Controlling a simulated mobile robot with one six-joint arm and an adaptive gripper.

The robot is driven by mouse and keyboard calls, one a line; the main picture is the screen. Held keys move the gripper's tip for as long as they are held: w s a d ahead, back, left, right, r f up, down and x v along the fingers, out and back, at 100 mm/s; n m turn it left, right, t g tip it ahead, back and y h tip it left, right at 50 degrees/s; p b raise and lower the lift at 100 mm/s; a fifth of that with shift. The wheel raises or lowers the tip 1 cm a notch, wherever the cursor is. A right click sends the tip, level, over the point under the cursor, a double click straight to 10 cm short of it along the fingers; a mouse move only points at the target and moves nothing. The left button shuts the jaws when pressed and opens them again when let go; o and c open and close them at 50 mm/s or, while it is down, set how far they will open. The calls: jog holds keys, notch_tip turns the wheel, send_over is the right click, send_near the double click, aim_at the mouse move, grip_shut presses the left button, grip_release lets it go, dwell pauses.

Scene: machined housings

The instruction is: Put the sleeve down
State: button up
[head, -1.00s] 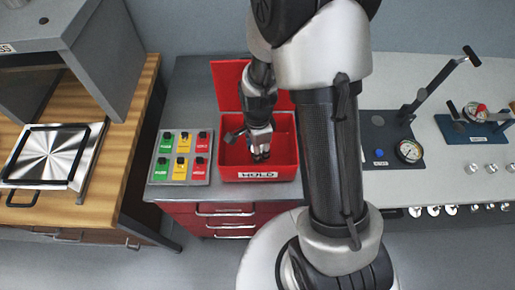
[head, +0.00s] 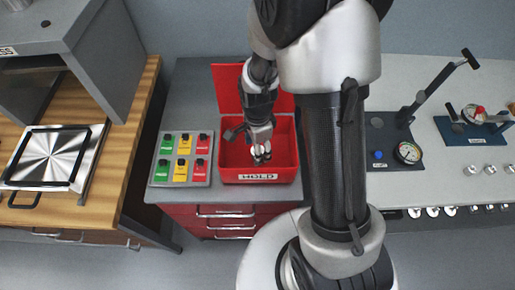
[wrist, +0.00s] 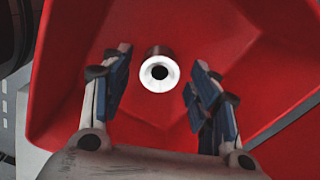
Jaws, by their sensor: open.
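The sleeve (wrist: 159,73) is a small part with a bright metal ring face and a dark hole, with a darker brownish body behind it. In the wrist view it is inside the red HOLD bin (head: 230,178), against the red bin surface. My gripper (wrist: 158,92) is open, with its blue-padded fingers apart on either side of the sleeve and not touching it in the picture. In the head view my gripper (head: 261,155) is inside the bin, near its front wall. The sleeve cannot be clearly made out there.
The bin stands on a grey top with red drawers, its lid (head: 228,88) raised at the back. A panel of green, yellow and red buttons (head: 181,159) is to its left. A lever fixture with a gauge (head: 407,152) is to the right, partly behind my arm.

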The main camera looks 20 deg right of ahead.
jog(key=s+r+n+t+p, duration=0.1)
jog(key=s+r+n, duration=0.25)
jog(key=r, duration=0.85)
jog(key=s+r+n+t+p, duration=0.25)
jog(key=r+n, duration=0.25)
jog(key=r, duration=0.7)
jog(key=s+r+n+t, duration=0.1)
jog(key=s+r+n, duration=0.4)
jog(key=s+n, duration=0.4)
jog(key=shift+s+r+b, duration=0.3)
jog(key=shift+r+b, duration=0.05)
